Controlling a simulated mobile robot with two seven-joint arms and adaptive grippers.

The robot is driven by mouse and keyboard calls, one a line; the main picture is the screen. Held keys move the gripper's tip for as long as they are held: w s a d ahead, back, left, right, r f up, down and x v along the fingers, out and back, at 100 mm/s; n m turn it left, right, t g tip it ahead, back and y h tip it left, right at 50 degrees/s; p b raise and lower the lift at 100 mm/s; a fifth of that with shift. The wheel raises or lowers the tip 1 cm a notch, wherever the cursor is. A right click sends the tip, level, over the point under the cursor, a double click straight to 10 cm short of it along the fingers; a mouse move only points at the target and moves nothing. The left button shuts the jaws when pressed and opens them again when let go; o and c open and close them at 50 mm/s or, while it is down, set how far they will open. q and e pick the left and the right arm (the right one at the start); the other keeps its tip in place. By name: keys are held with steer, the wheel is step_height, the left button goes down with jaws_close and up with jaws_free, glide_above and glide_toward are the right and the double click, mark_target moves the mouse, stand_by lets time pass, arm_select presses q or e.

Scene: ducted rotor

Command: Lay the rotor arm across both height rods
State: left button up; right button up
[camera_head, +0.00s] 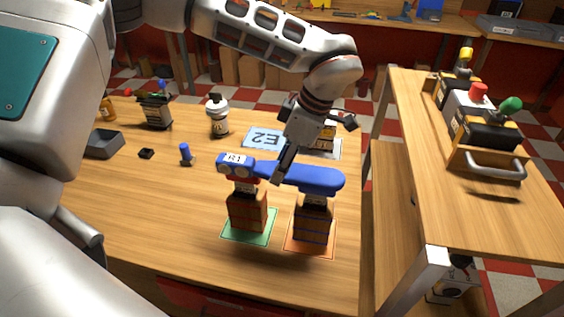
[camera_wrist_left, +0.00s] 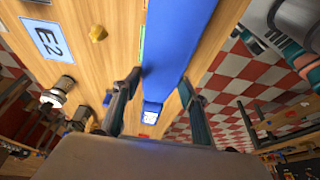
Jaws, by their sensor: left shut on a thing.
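The blue rotor arm (camera_head: 300,176) has a white label at its left end. It spans left to right above two height rods, one on a green mat (camera_head: 231,237) and one on an orange mat (camera_head: 296,247). The left rod (camera_head: 248,212) is brick-orange; the right rod (camera_head: 313,222) is dark-banded. The rotor arm hides their tops, so I cannot tell whether it touches them. My left gripper (camera_head: 279,174) is shut on the rotor arm near its middle. In the left wrist view, the rotor arm (camera_wrist_left: 176,45) runs between the fingers (camera_wrist_left: 158,90). My right gripper is not in view.
A blue peg (camera_head: 185,154), a small black block (camera_head: 146,153) and a grey tray (camera_head: 103,144) stand left. A side table (camera_head: 440,215) at right carries a wooden tray with a metal handle (camera_head: 495,172).

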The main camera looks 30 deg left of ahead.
arm_select(q)
steer(key=o, duration=1.4)
steer(key=v, duration=1.2)
